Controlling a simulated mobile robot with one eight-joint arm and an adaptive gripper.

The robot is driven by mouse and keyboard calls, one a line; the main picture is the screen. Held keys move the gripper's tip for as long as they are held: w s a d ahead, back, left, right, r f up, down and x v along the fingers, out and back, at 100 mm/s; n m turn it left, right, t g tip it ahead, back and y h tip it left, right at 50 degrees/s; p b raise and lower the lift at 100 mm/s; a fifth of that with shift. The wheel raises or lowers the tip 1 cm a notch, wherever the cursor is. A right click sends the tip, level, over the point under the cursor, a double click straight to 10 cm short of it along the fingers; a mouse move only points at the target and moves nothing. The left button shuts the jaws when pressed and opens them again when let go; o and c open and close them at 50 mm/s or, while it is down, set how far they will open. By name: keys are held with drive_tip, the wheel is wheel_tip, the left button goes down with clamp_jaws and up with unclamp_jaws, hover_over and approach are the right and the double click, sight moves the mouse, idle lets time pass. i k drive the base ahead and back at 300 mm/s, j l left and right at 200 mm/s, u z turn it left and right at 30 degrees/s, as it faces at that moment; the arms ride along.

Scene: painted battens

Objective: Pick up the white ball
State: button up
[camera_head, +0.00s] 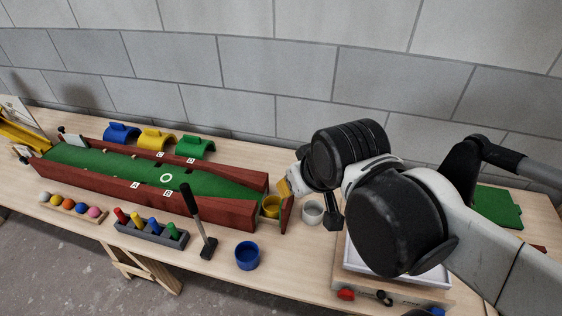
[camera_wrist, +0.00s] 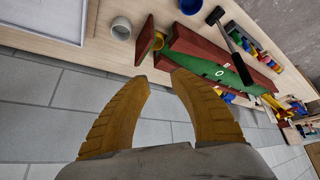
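The white ball (camera_head: 44,197) sits at the left end of a row of coloured balls in a wooden holder (camera_head: 104,221), near the left front of the table in the head view. I cannot make it out in the wrist view. My gripper (camera_wrist: 160,76) is open, with its two yellow-brown fingers apart and nothing between them. In the head view my gripper (camera_head: 285,187) is at the right end of the green lane, above the table and far to the right of the white ball. My arm hides part of it there.
A green lane with red walls (camera_head: 150,195) fills the table's middle. A grey cup (camera_head: 312,212) and white tray (camera_head: 365,266) are to the right.

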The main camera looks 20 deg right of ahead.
sight(44, 196)
drive_tip(key=u, duration=1.75)
drive_tip(key=i+j+u, duration=0.25)
drive_tip(key=i+u, duration=0.2)
drive_tip(key=i+j+u, duration=0.1)
drive_tip(key=i+u, duration=0.4)
drive_tip(key=i, duration=2.45)
drive_tip(key=i+z, duration=0.4)
drive_tip(key=i+j+z, duration=0.1)
drive_tip(key=z, duration=0.3)
drive_tip(key=i+j+z, duration=0.2)
drive_tip(key=z, duration=0.2)
drive_tip(key=i+j+z, duration=0.4)
drive_tip(key=k+l+z, duration=0.1)
drive_tip(key=z, duration=2.2)
